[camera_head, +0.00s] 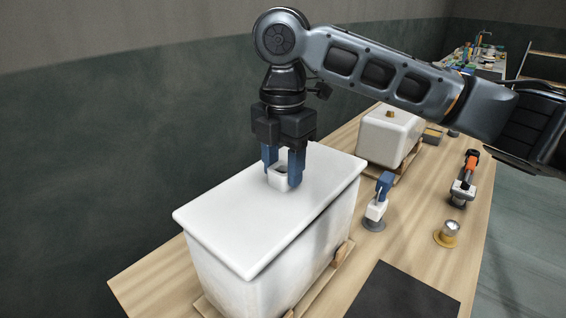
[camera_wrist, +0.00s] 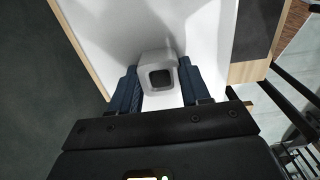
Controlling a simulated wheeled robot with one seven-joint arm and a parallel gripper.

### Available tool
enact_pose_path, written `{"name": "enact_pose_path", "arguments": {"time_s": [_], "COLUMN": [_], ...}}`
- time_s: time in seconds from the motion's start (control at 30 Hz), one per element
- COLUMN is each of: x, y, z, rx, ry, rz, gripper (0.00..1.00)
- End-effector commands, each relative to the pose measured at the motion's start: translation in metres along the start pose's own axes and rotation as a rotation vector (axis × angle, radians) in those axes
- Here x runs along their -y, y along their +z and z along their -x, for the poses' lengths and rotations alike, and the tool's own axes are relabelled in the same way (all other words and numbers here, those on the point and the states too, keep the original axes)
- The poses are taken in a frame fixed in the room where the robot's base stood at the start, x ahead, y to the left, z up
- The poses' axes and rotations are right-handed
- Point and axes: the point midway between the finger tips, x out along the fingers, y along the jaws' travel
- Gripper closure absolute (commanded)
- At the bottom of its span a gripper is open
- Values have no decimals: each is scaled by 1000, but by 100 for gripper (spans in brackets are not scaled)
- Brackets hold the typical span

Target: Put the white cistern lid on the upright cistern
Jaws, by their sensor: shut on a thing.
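The white cistern lid (camera_head: 240,222) is a wide flat slab with a small hollow square knob (camera_wrist: 161,76) in its middle. The lid lies over the top of the upright white cistern (camera_head: 275,275), roughly lined up with it and overhanging its sides. A dark shadow runs under the lid's right edge, so I cannot tell whether it touches the rim all round. My gripper (camera_head: 283,178) points down with its blue fingers shut on the knob, one on each side. In the wrist view the fingers flank the knob, and the lid hides the cistern's opening.
The cistern stands on wooden supports (camera_head: 340,265) on a wooden table. Behind it is another white cistern (camera_head: 388,138) with a brown knob. To the right are a small blue and white tool (camera_head: 378,200), an orange and grey tool (camera_head: 465,180), a brass-coloured cup (camera_head: 447,234) and a dark mat (camera_head: 405,293).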

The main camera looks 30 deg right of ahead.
Motion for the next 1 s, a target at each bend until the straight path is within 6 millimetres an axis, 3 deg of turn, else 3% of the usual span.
{"name": "enact_pose_path", "arguments": {"time_s": [1.0], "x": [0], "y": [0], "z": [-11], "rx": [0], "ry": [1], "rz": [0], "gripper": [97]}}
